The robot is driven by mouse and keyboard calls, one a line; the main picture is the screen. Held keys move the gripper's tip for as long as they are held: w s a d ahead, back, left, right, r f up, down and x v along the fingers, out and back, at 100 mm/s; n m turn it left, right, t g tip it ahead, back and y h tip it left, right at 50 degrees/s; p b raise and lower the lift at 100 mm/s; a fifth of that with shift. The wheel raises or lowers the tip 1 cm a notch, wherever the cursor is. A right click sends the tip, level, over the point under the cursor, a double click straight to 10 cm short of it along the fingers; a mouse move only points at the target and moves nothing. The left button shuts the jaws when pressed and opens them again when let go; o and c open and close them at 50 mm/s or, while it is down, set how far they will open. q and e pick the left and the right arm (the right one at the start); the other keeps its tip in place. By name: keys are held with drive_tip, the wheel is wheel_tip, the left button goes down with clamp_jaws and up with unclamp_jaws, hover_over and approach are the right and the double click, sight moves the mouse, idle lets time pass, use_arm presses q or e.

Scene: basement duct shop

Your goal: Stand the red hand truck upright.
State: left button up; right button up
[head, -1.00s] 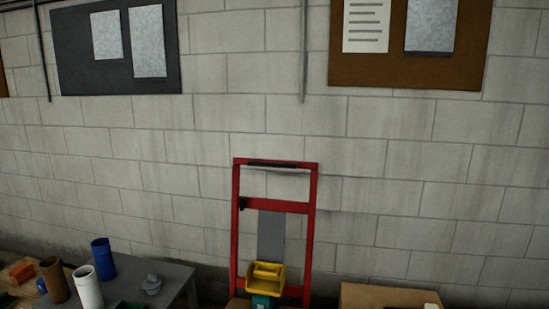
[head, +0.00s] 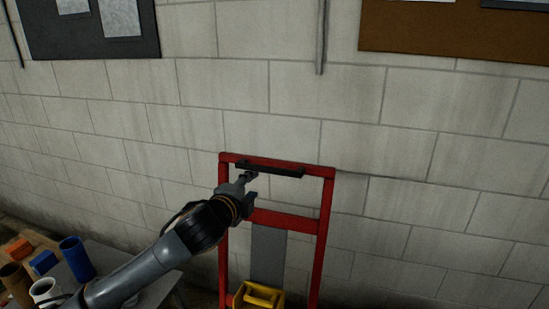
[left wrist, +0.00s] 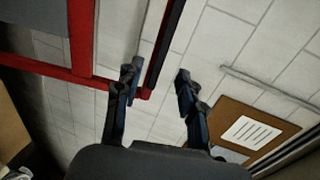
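The red hand truck (head: 325,215) stands near the block wall in the head view, with a black grip (head: 285,171) along its top bar. Its foot is out of frame, and I cannot tell how far it leans. My left gripper (head: 253,187) is open and empty, close to the top bar and just below the left part of the grip. In the left wrist view the dark grip (left wrist: 168,40) shows between the open fingers (left wrist: 157,80), and a red side rail (left wrist: 81,35) is to the left. I see no contact. My right gripper is not in view.
A yellow bin (head: 258,297) is at the lower part of the hand truck. At left, a table holds a blue cup (head: 76,259), a brown cup (head: 14,284), a white cup (head: 45,291) and small blocks. A brown board (head: 455,35) hangs on the wall.

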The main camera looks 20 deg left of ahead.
sight(267, 170)
use_arm(q)
drive_tip(key=x, duration=0.3)
drive_tip(key=p+x, duration=0.1)
drive_tip(key=x, duration=0.3)
drive_tip(key=r+p+x, duration=0.1)
drive_tip(key=x, duration=0.3)
drive_tip(key=shift+w, duration=0.1)
drive_tip(key=shift+w+f+p, duration=0.15)
drive_tip(key=shift+w+p, duration=0.2)
drive_tip(key=shift+w, duration=0.35)
drive_tip(key=shift+w+d+f, duration=0.1)
drive_tip(key=shift+w, duration=0.2)
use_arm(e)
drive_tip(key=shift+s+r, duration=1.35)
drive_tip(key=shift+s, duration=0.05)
use_arm(q)
clamp_jaws()
